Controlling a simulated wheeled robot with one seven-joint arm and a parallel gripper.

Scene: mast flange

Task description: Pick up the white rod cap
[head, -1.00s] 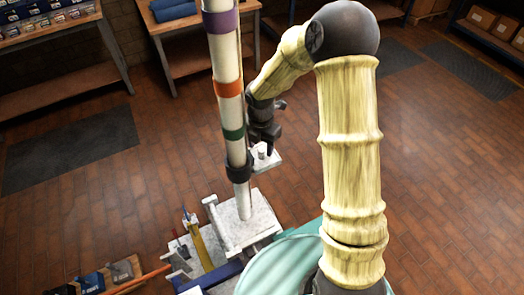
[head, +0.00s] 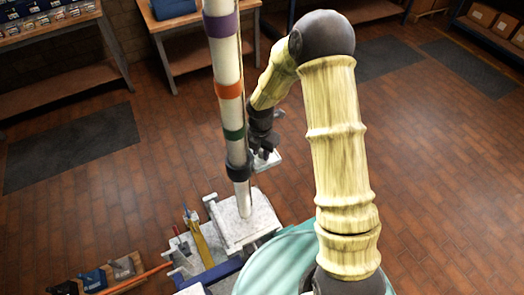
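My gripper (head: 264,150) points down beside the lower part of the mast, just above a small white plate (head: 272,162). In the earlier frame a small white stub, which looks like the white rod cap, stands on this plate. Now my dark fingers cover most of that spot, with only a pale bit showing between or behind them. I cannot tell whether the fingers touch the cap or whether they are open or shut.
The tall white mast (head: 229,80), with purple, orange, green and black bands, stands close left of my gripper on a white base block (head: 257,222). A tool holder (head: 187,250) is at lower left. Benches stand behind. Floor to the right is clear.

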